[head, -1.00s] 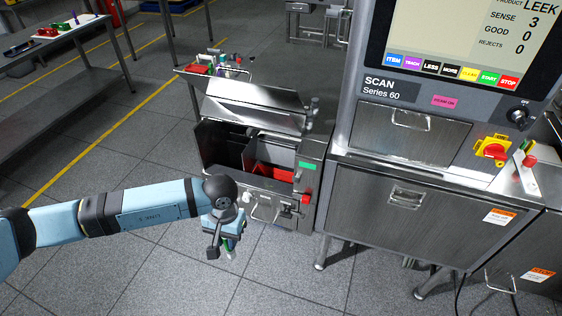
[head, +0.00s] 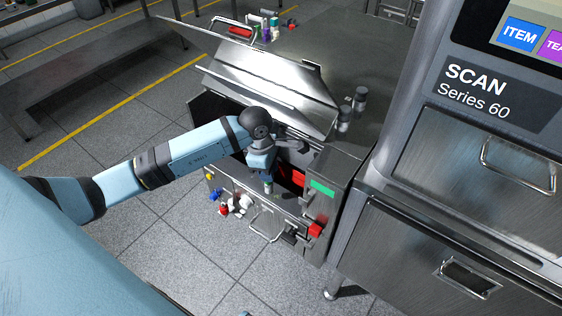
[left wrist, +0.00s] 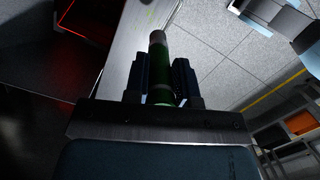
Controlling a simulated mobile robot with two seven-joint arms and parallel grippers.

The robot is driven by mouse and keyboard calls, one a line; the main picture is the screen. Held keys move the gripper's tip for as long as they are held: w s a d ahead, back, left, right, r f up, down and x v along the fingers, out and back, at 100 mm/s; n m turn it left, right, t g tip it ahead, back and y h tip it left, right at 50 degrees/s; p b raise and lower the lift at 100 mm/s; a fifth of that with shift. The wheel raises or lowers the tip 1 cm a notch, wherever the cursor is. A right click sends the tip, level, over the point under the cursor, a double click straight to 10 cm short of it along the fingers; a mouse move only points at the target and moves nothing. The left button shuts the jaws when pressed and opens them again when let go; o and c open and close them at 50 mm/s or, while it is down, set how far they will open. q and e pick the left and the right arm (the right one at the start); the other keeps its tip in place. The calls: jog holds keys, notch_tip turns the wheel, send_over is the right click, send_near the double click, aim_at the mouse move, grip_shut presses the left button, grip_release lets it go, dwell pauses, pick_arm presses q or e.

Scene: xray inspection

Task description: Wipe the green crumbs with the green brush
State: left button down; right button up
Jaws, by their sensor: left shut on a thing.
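My left gripper (head: 264,172) is at the front opening of the steel machine (head: 335,215) and is shut on the green brush (left wrist: 161,62). In the left wrist view the brush is a dark green cylinder with a pale end, held between the two dark fingers (left wrist: 160,80). In the head view only a short piece of the brush shows below the gripper. Faint yellow-green specks (left wrist: 150,14) lie on the metal surface beyond the brush; I cannot tell for sure whether they are the green crumbs. My right gripper is not in view.
The machine's metal lid (head: 265,85) stands raised behind my left gripper. Knobs and a handle (head: 265,225) stick out of its front. The tall SCAN cabinet (head: 475,150) is on the right. Bottles and small items (head: 262,28) stand at the back.

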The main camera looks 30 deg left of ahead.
pick_arm(q)
jog(key=shift+w+a+f+n, duration=0.15)
jog(key=shift+w+n, duration=0.15)
jog(key=shift+w, duration=0.1)
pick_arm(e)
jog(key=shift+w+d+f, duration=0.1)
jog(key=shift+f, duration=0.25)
pick_arm(q)
jog(key=shift+s, duration=0.1)
jog(key=shift+f+b, duration=0.25)
jog(key=shift+b, duration=0.2)
jog(key=shift+f+b, duration=0.5)
jog(key=shift+f, duration=0.4)
jog(key=shift+f+b, duration=0.15)
jog(key=shift+b, duration=0.15)
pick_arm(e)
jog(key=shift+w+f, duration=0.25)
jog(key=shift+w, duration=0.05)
